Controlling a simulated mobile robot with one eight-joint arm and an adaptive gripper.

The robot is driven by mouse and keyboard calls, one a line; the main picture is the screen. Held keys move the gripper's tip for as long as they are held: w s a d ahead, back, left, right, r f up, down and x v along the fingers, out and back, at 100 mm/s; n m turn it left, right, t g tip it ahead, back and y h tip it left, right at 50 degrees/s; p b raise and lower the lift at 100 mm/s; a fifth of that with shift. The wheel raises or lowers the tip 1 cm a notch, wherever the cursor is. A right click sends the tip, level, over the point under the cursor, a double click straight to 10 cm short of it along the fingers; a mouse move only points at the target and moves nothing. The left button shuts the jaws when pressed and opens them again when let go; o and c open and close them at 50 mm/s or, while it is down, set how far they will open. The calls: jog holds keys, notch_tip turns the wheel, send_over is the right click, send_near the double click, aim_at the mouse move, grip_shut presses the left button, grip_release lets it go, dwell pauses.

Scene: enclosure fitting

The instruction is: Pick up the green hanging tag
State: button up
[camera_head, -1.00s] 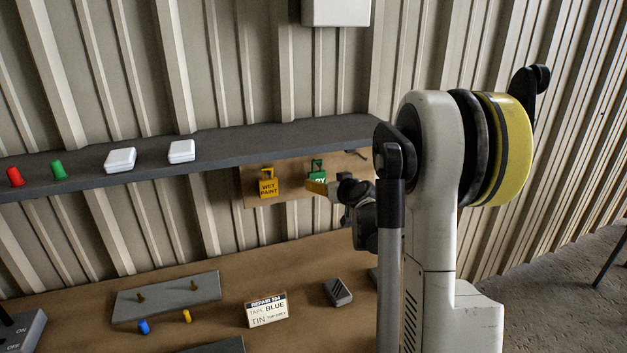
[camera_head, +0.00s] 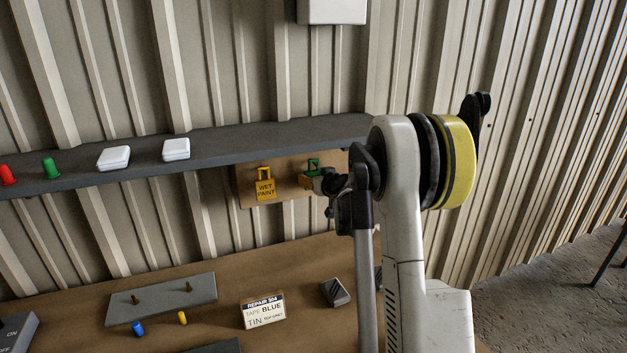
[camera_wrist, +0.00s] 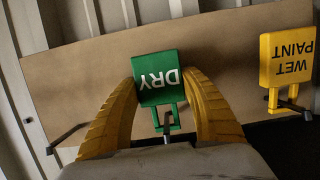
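The green tag (camera_wrist: 158,78) reads DRY and hangs from a peg on the brown board, upside down in the wrist view. The two yellow fingers of my gripper (camera_wrist: 160,80) lie on either side of it. Their tips lean inward and appear to touch its left and right edges. The tag's loop (camera_wrist: 168,119) is still around the peg. In the head view the green tag (camera_head: 313,165) is partly hidden by my gripper (camera_head: 309,182).
A yellow WET PAINT tag (camera_head: 265,187) hangs to the left on the same board (camera_head: 246,187). A dark shelf (camera_head: 225,150) runs just above. The bench below holds a labelled sign (camera_head: 263,311) and a dark block (camera_head: 335,292).

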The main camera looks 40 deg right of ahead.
jog(key=shift+c, duration=1.1)
